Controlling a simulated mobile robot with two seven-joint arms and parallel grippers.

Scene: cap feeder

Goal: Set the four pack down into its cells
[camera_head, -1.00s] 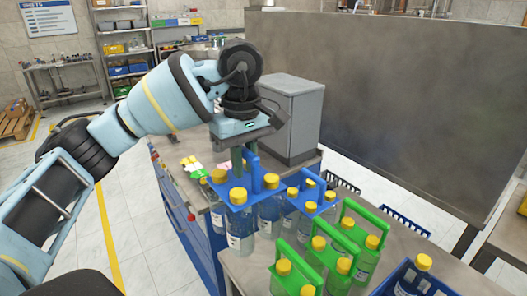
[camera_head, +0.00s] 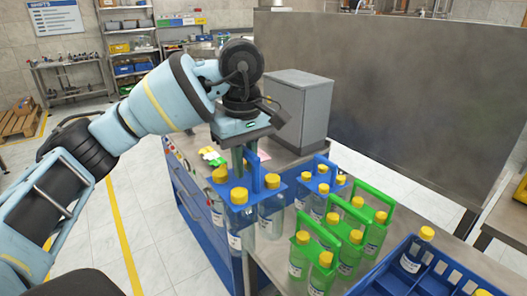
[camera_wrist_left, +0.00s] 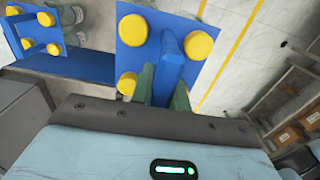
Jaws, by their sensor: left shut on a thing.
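My left gripper (camera_head: 246,163) is shut on the upright handle of a blue four pack (camera_head: 262,188) with yellow caps and clear bottles. The pack hangs upright, in front of the table's left edge as seen in the head view; the exact height is hard to tell. In the left wrist view the gripper fingers (camera_wrist_left: 163,85) clasp the handle of the pack (camera_wrist_left: 140,55). A blue crate with cells (camera_head: 440,262) stands at the lower right, apart from the pack. It holds a bottle (camera_head: 412,258), and another yellow cap shows at the bottom edge. My right gripper is out of view.
Another blue pack (camera_head: 310,187) and two green packs (camera_head: 373,213) (camera_head: 322,240) stand on the table between the held pack and the crate. A grey box (camera_head: 300,108) stands behind on a bench. Floor is clear at left.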

